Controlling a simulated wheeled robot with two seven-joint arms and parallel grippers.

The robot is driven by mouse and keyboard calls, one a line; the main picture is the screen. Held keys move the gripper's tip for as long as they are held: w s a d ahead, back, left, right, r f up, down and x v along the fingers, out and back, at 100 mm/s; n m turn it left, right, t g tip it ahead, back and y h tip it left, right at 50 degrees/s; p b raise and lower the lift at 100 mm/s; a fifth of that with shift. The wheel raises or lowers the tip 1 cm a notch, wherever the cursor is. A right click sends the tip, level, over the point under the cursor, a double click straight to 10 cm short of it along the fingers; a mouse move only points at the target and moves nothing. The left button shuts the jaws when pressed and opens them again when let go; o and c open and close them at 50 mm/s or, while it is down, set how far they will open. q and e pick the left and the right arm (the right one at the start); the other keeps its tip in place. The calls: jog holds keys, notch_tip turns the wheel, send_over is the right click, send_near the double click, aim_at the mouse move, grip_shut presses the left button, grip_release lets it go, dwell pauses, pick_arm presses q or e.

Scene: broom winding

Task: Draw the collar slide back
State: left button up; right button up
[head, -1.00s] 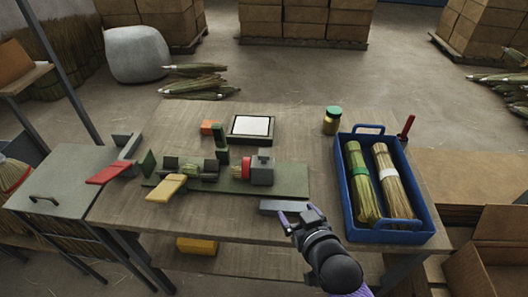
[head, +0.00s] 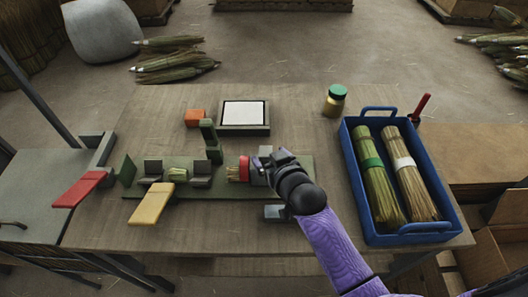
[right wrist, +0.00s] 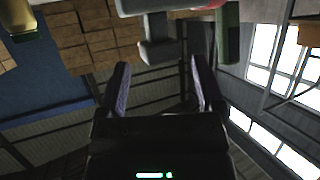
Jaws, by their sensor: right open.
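A green winding fixture (head: 300,182) lies along the middle of the table. A red collar (head: 244,168) stands at the right part of its bed, around the end of a straw bundle (head: 233,171). My left gripper is not in view.
A yellow lever (head: 151,203) and a red lever (head: 79,189) stick out at the left front. A blue crate (head: 452,220) with two straw bundles stands at the right. A jar (head: 334,101) and a white-topped box (head: 246,114) stand behind the fixture.

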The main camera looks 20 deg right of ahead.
aim_at(267, 153)
jog(key=shift+b+x, duration=0.45)
jog(key=shift+x, duration=1.25)
grip_shut()
